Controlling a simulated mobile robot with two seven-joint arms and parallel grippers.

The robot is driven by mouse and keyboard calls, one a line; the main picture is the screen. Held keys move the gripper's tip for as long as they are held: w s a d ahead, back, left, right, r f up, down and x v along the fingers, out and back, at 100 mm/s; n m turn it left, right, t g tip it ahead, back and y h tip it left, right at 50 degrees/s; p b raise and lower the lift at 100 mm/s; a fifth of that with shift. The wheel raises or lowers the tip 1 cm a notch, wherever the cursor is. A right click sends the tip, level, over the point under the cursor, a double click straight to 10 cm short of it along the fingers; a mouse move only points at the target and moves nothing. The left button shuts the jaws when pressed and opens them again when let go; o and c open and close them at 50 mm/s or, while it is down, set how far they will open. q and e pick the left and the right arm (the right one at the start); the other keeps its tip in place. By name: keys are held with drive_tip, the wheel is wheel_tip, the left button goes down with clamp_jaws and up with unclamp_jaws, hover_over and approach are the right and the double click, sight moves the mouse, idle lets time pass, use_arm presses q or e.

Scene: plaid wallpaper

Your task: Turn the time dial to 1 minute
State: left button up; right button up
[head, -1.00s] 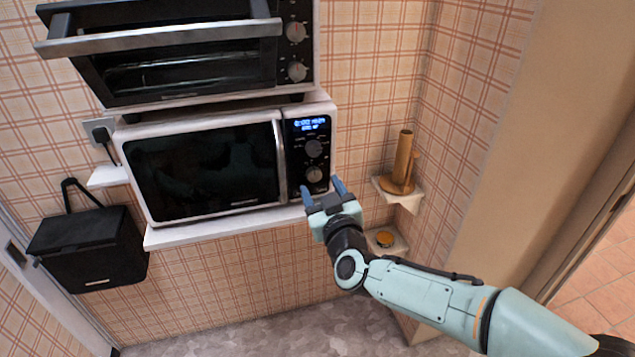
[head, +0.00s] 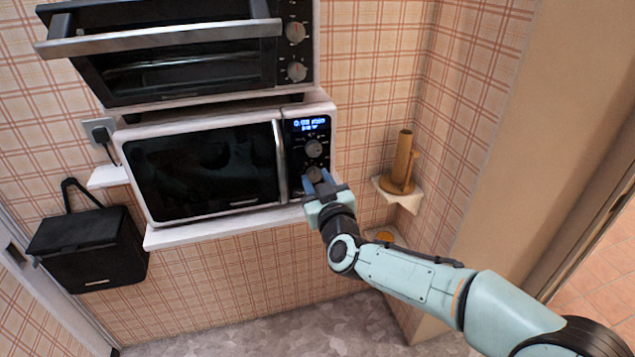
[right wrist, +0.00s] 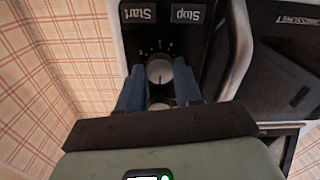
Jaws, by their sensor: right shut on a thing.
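A white microwave (head: 143,160) with a black door stands on a shelf. Its control panel has a small blue display (head: 310,124), too blurred to read surely, an upper dial (head: 313,148) and a lower dial (head: 314,172). My right gripper (head: 318,179) is at the lower dial, its two blue fingers on either side of it. In the right wrist view, upside down, the lower dial (right wrist: 160,70) sits between the fingertips. The upper dial (right wrist: 160,105) is partly hidden behind the gripper body. Which dial sets the time cannot be read. My left gripper is not in view.
A black toaster oven (head: 180,75) with its handle sticking out stands above the microwave. Start and Stop buttons (right wrist: 185,14) are beside the lower dial. A wooden holder (head: 401,165) stands on a small corner shelf at right. A black box (head: 90,245) hangs at left.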

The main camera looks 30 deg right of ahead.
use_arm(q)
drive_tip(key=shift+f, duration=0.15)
use_arm(e)
drive_tip(key=shift+m, duration=0.3)
drive_tip(key=m+b, duration=0.2)
drive_tip(key=m, duration=0.1)
drive_tip(key=shift+f+m, duration=0.1)
drive_tip(key=shift+m, duration=0.2)
drive_tip(key=m+b, duration=0.2)
drive_tip(key=m, duration=0.3)
drive_tip(key=shift+m+b, duration=0.3)
drive_tip(key=shift+m, duration=0.1)
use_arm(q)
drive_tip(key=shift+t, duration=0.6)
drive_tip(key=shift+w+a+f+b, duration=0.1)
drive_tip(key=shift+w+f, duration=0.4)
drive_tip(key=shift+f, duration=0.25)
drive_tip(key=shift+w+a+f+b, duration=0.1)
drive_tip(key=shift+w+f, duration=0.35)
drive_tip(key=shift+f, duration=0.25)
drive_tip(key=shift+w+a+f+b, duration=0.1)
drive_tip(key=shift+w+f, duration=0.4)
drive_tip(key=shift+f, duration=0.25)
use_arm(e)
drive_tip(key=shift+m, duration=0.8)
drive_tip(key=o, duration=1)
drive_tip(key=shift+o, duration=0.2)
